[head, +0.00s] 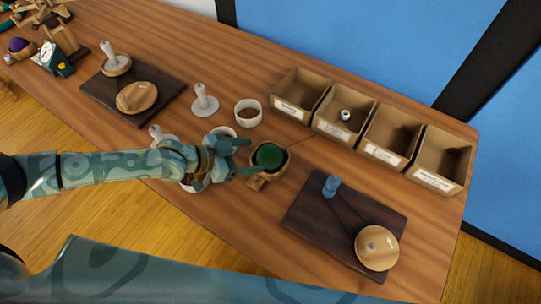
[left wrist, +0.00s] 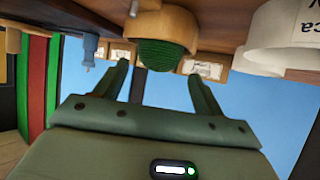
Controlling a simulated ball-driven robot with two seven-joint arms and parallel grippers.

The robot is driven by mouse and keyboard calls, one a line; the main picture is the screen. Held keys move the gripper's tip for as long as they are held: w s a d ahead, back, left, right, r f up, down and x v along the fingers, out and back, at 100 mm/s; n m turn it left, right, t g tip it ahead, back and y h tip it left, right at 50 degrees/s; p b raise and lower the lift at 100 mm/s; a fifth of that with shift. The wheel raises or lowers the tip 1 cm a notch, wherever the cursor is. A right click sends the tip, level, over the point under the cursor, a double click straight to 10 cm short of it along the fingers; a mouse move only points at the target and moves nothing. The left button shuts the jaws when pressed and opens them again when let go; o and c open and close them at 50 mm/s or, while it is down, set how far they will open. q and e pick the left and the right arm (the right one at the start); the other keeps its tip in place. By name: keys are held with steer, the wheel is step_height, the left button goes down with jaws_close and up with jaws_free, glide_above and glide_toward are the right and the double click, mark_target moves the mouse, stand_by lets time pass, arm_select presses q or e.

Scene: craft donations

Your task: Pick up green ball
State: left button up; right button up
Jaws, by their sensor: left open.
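The green ball (head: 269,156) sits in a small wooden holder (head: 282,168) on the table, right of my left gripper in the head view. My left gripper (head: 248,156) is open, with its fingers pointing toward the ball. In the left wrist view the ridged green ball (left wrist: 165,55) shows under the holder's rim, ahead of and between the two open fingertips (left wrist: 158,75). The fingers look empty. Whether they touch the ball or holder cannot be told. My right gripper is not in view.
Several open cardboard bins (head: 331,131) stand along the back right. A dark board (head: 310,217) with a blue peg (head: 331,187) and a wooden disc (head: 377,248) lies at front right. White cups, one of them here (head: 248,113), stand near the gripper.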

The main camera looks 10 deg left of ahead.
mark_target(260, 156)
arm_select(q)
steer(key=x, duration=0.2)
steer(key=b+x, duration=0.1)
steer(key=x, duration=0.1)
steer(key=shift+s+f, duration=0.1)
steer(key=shift+f, duration=0.25)
steer(key=shift+w+d+f, duration=0.15)
steer(key=shift+w+d, duration=0.15)
steer(key=shift+d, duration=0.05)
steer(key=c, duration=0.6)
